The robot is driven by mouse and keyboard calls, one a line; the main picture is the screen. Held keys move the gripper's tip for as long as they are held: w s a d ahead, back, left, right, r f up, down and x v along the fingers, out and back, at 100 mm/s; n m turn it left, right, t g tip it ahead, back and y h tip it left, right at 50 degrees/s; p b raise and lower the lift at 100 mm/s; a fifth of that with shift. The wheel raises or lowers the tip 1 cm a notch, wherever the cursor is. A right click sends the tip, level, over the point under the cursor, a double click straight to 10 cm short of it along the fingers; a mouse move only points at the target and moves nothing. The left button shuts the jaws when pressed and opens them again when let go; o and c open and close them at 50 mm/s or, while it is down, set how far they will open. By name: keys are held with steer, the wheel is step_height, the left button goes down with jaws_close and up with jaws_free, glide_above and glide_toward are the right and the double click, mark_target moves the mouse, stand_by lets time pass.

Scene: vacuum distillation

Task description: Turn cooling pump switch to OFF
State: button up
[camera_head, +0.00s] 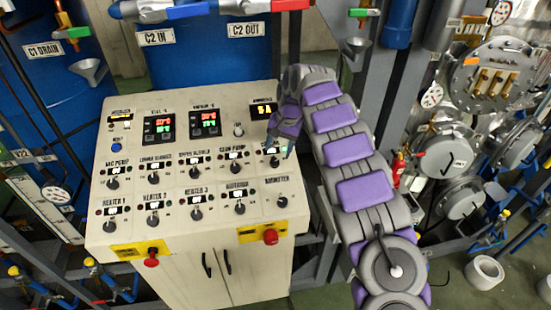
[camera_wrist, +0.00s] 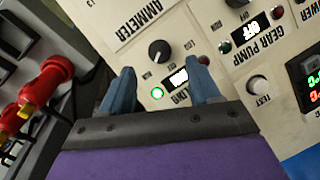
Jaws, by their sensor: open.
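The control panel (camera_head: 140,215) is a cream cabinet with rows of black knobs, small displays and lamps. The cooling pump switch is a round black knob (camera_wrist: 158,50) with a pale pointer mark, beyond the partly hidden label ending in "LING". Its lit display (camera_wrist: 179,77) and glowing green lamp (camera_wrist: 157,93) show between my fingers. In the head view the knob (camera_head: 274,162) is at the right end of the upper row. My gripper (camera_wrist: 163,72) is open and empty, its fingers apart on either side of the display. The knob sits just past the fingertips; no contact is visible.
The gear pump knob (camera_head: 235,168) is left of the cooling pump switch in the head view. The ammeter knob (camera_head: 282,202) is below it. Red emergency buttons (camera_head: 270,236) are on the cabinet's front. Pipes and round metal vessels stand to the right.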

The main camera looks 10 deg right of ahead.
mark_target(275, 161)
steer(key=f, duration=0.4)
steer(key=a+f, duration=0.1)
steer(key=f, duration=0.1)
steer(key=shift+w+p, duration=0.2)
steer(key=shift+p, duration=0.1)
steer(key=c, duration=1)
